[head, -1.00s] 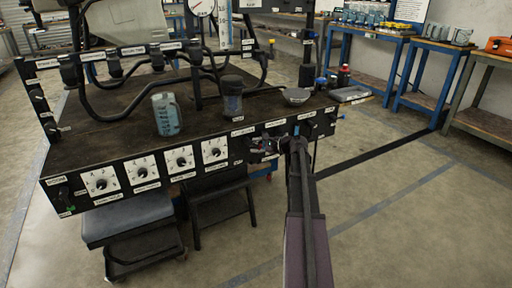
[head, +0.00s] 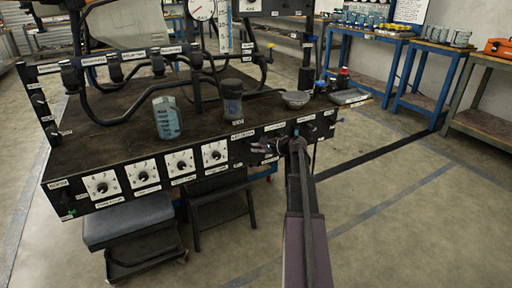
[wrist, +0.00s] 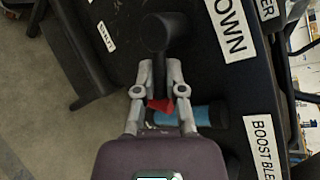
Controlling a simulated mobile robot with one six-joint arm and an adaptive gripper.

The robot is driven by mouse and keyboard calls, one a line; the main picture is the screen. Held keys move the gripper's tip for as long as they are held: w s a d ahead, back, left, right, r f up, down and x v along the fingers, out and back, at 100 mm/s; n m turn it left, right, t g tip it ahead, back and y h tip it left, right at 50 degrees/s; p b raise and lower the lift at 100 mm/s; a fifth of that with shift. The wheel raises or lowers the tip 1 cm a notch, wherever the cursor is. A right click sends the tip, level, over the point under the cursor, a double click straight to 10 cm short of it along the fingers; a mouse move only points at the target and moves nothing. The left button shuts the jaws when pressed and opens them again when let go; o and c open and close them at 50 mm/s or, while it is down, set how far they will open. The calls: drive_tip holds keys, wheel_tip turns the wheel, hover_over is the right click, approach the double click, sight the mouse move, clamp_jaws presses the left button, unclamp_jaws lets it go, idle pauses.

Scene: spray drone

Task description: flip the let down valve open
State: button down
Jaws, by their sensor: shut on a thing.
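The let down valve shows in the wrist view as a black lever (wrist: 160,30) with a rounded end, beside a white label (wrist: 232,28) reading "DOWN". My gripper (wrist: 161,68) has its two grey fingertips on either side of the lever's lower end and is shut on it. A small red part (wrist: 160,105) shows between the fingers, and a blue cylindrical handle (wrist: 195,115) lies just behind them. In the head view my gripper (head: 279,145) is at the front panel's right part, and my arm hides much of the valve.
A "BOOST BLE..." label (wrist: 264,147) is right of the blue handle. On the bench top (head: 120,145) stand a clear blue jug (head: 167,117), a dark cup (head: 232,100) and a grey bowl (head: 296,98). Several dials (head: 180,163) line the front panel. Open floor (head: 400,230) lies to the right.

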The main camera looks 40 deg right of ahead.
drive_tip(key=r+n+g+h+p, duration=0.1)
drive_tip(key=h+p, duration=0.1)
drive_tip(key=p, duration=0.1)
drive_tip(key=shift+d+r+n+p, duration=0.1)
drive_tip(key=shift+r+n+p, duration=0.2)
drive_tip(key=shift+n, duration=0.1)
drive_tip(key=shift+n+h+p, duration=0.5)
drive_tip(key=shift+h+p, duration=0.1)
drive_tip(key=c, duration=0.7)
unclamp_jaws()
drive_tip(key=shift+d+f, duration=0.1)
